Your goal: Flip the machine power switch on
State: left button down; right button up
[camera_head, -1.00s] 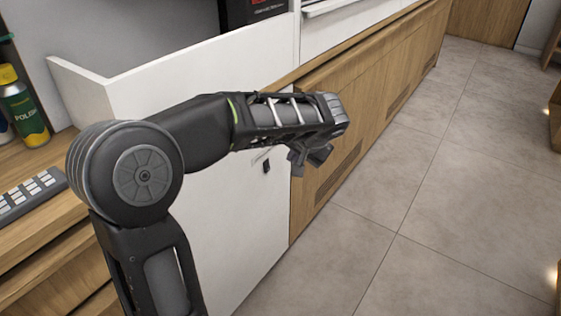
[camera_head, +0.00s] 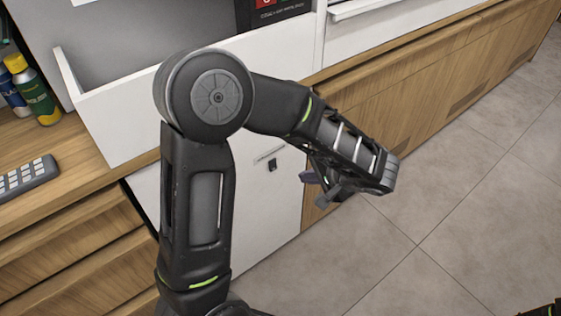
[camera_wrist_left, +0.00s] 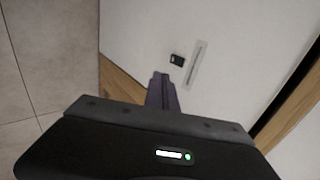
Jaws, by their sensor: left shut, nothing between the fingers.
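The power switch (camera_head: 272,165) is a small black rocker on the white front panel (camera_head: 262,190) of the machine. It sits beside a thin slot or strip. In the left wrist view the switch (camera_wrist_left: 177,60) is just beyond the fingertips, slightly to the right. My left gripper (camera_head: 310,180) is shut and empty, its fingers pointing back left toward the panel. It is to the right of the switch in the head view, apart from it. In the left wrist view the closed fingers (camera_wrist_left: 161,88) show below the switch. I cannot tell the switch's position.
A wooden counter front (camera_head: 420,100) runs off to the right, over open tiled floor (camera_head: 460,220). On the left, a wooden counter holds a keypad (camera_head: 28,176) and spray cans (camera_head: 33,92). A white box-like tray (camera_head: 120,115) stands above the panel.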

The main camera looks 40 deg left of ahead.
pick_arm(q)
jog(key=shift+s, duration=0.15)
jog(key=shift+a, duration=0.15)
send_near(274, 170)
notch_tip(274, 170, down, 4)
jog(key=a, duration=0.1)
jog(key=w+a, duration=0.1)
jog(key=a, duration=0.1)
jog(key=shift+w+a+f, duration=0.2)
jog(key=shift+a+f, duration=0.05)
jog(key=shift+a, duration=0.15)
